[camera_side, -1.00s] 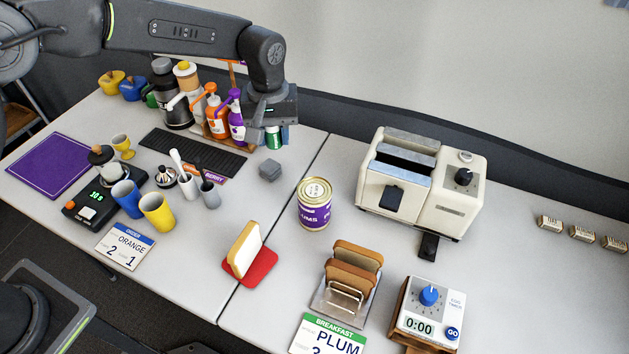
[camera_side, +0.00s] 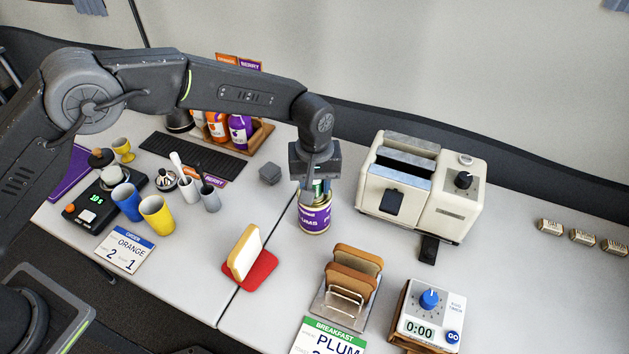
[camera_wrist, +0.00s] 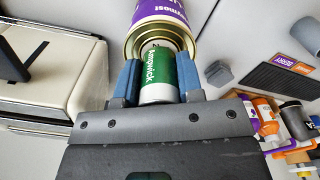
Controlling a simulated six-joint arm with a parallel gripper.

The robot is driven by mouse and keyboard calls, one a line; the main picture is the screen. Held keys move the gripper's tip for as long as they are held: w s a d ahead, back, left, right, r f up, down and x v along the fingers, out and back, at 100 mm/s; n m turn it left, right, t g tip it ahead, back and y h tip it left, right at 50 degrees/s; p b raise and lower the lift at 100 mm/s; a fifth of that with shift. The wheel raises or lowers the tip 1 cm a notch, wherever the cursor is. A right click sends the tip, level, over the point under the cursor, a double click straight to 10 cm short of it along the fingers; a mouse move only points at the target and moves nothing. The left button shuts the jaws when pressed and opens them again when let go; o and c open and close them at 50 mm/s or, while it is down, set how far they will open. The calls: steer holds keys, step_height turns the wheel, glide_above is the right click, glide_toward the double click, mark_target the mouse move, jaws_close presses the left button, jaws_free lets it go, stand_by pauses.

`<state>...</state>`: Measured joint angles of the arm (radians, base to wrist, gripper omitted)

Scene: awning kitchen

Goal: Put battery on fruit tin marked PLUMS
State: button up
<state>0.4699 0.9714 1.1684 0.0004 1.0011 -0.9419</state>
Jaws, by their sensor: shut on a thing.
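The fruit tin marked PLUMS (camera_side: 314,219) is a purple-labelled can with a gold rim, upright on the table left of the toaster. It also shows in the wrist view (camera_wrist: 160,12). My gripper (camera_side: 316,184) is straight above the tin, its fingers pointing down. In the wrist view its two blue-grey fingers (camera_wrist: 158,82) are shut on the battery (camera_wrist: 158,74), a green and white cylinder. The battery's far end overlaps the tin's lid in that view. I cannot tell whether it touches the lid.
A cream toaster (camera_side: 420,190) stands close on the right. A toast rack (camera_side: 348,285), a red mat with bread (camera_side: 250,262) and a timer (camera_side: 428,315) are in front. A grey block (camera_side: 269,174) and cups (camera_side: 157,213) are to the left.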

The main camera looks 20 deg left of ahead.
steer(key=shift+f, duration=0.15)
steer(key=o, duration=1)
steer(key=shift+c, duration=0.2)
step_height(320, 180, up, 12)
steer(key=shift+r, duration=0.2)
